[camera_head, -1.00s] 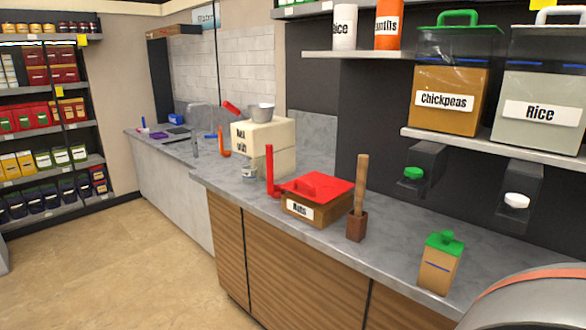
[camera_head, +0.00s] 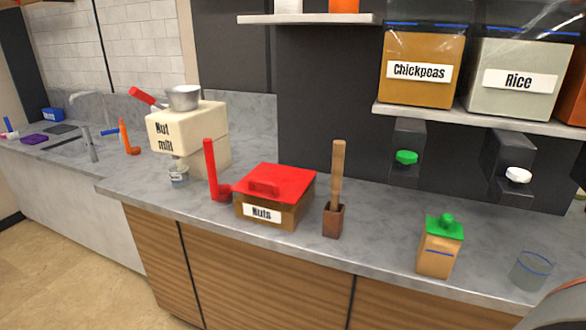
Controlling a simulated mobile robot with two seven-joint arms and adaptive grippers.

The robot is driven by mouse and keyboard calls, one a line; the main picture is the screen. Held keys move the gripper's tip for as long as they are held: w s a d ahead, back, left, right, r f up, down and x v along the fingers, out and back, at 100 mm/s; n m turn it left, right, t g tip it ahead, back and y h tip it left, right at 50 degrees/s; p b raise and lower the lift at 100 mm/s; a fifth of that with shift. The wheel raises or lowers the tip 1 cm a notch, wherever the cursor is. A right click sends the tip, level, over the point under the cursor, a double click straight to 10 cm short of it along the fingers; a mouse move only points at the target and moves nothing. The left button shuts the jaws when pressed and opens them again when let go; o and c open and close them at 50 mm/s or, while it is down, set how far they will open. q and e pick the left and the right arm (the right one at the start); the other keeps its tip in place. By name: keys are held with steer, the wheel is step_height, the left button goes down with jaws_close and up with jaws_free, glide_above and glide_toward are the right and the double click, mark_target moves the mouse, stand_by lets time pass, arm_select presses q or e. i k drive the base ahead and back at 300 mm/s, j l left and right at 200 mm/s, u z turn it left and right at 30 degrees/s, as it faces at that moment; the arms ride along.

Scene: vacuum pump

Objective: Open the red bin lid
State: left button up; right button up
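The red lid (camera_head: 283,179) lies flat and shut on the wooden bin (camera_head: 284,217), which has a "Nuts" label on its front. The lid has a raised red handle near its front edge. The bin stands on the grey counter, near its front edge. The inside of the bin is hidden by the lid. Neither of my grippers shows in the head view.
A red upright scoop (camera_head: 213,172) stands just left of the bin, and a wooden stick in a brown holder (camera_head: 334,220) just right. The nut mill (camera_head: 190,134) is behind left. A green-lidded container (camera_head: 440,247) and a glass (camera_head: 531,270) stand further right. The shelf (camera_head: 480,117) overhangs.

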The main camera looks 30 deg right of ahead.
mark_target(283, 184)
steer(key=i+j+z, duration=0.15)
steer(key=z, duration=0.2)
steer(key=i+j+z, duration=0.15)
steer(key=z, duration=0.2)
steer(key=j+z, duration=0.35)
steer(key=i+j, duration=0.05)
